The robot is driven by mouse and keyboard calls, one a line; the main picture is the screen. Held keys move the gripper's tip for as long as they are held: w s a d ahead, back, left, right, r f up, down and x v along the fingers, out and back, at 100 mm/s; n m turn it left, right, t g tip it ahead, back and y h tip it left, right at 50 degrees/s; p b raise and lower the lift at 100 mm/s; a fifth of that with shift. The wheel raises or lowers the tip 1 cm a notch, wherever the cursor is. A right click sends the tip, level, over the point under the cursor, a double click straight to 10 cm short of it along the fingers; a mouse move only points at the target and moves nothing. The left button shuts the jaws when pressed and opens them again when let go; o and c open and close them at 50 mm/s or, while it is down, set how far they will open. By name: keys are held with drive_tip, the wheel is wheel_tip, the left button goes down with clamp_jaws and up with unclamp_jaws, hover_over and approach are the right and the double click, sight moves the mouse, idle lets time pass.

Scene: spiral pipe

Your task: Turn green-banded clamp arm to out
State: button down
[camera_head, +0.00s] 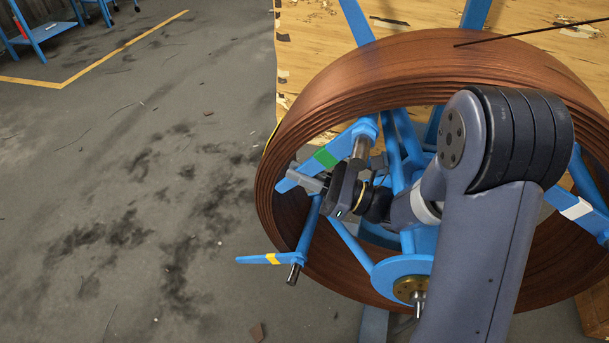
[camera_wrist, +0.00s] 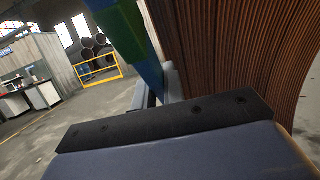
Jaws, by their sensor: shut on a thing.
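The green-banded clamp arm (camera_head: 343,147) is a flat blue bar with a green band (camera_head: 326,158). In the head view it slants down-left from its pivot, and its tip overlaps the left rim of the copper-brown coil (camera_head: 300,110). My gripper (camera_head: 304,180) is shut on this arm near its outer end, beyond the band. In the wrist view the blue bar (camera_wrist: 149,72) and green band (camera_wrist: 124,32) rise from the jaws, with the coil (camera_wrist: 215,50) close on the right. The exact finger contact is partly hidden.
A yellow-banded arm (camera_head: 272,259) points left, outside the coil, below my gripper. A white-banded arm (camera_head: 577,208) is at the right. A blue hub (camera_head: 403,275) sits low in the coil. A wooden panel (camera_head: 315,55) stands behind. Open floor (camera_head: 140,200) lies left.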

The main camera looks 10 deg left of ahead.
drive_tip(key=c, duration=1.5)
unclamp_jaws()
drive_tip(key=v, duration=1.1)
